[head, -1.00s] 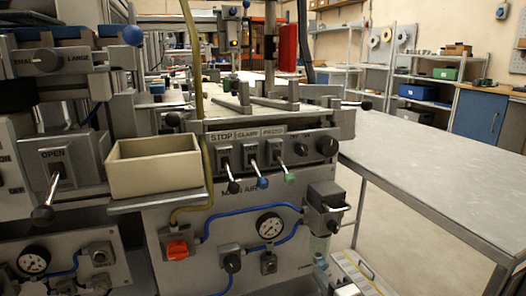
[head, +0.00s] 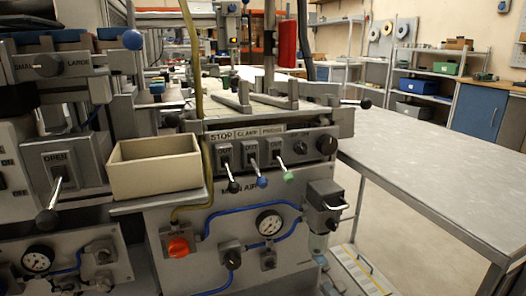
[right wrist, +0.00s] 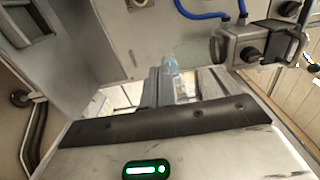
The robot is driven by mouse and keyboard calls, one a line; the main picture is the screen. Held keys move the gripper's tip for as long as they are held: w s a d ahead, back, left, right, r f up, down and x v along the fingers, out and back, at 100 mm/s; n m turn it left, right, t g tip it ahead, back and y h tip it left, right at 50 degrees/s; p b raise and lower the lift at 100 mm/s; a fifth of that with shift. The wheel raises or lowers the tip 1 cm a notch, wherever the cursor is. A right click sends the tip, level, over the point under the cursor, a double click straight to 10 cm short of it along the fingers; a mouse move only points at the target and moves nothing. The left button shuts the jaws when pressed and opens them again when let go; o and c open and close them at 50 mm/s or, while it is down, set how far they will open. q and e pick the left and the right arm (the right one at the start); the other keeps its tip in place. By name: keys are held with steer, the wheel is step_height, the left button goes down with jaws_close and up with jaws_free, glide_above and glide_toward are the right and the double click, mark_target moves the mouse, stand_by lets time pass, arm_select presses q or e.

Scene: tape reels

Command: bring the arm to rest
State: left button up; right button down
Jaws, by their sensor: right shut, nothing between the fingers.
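My right gripper (right wrist: 168,88) shows in the right wrist view beyond the dark bar of my own wrist. Its fingers are together and hold nothing. It is low beside the machine's front panel, below the grey air unit (right wrist: 248,45). In the head view at most a small part of it shows at the bottom edge, below the same air unit (head: 325,206), and its fingers cannot be made out there. My left gripper is in neither view.
The machine panel carries a black lever (head: 232,185), a blue lever (head: 262,181) and a green lever (head: 287,176). A beige bin (head: 155,168) stands on a ledge at left. A grey table (head: 440,180) fills the right. Floor shows between machine and table.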

steer(key=shift+s, duration=0.25)
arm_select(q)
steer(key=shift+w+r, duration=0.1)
